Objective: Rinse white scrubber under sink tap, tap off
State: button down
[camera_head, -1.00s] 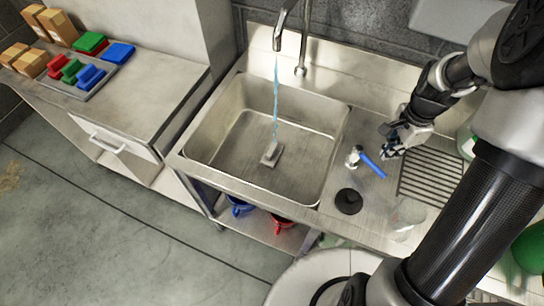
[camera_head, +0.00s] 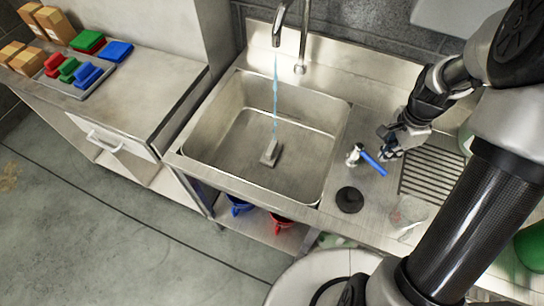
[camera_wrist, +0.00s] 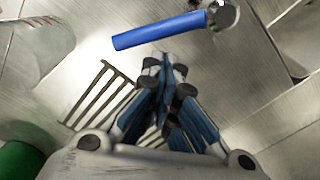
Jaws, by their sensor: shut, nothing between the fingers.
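The tap spout (camera_head: 279,36) hangs over the sink basin (camera_head: 225,125), and a thin blue stream of water (camera_head: 275,95) falls from it. A small pale grey-white block, seemingly the white scrubber (camera_head: 270,153), lies on the basin floor where the stream lands. The tap's blue lever (camera_head: 373,163) stands on the counter right of the basin; it also shows in the wrist view (camera_wrist: 160,31). My gripper (camera_head: 385,143) is shut and empty, just above and beside the lever, apart from it in the wrist view (camera_wrist: 163,68).
A ribbed drainboard (camera_head: 432,175) lies right of the lever. A black round stopper (camera_head: 349,199) and a clear glass (camera_head: 409,212) stand on the counter front. The left counter holds a tray (camera_head: 76,92) of red, green and blue blocks. Blue and red buckets sit below the sink.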

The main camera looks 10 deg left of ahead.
jog(key=shift+f, duration=0.55)
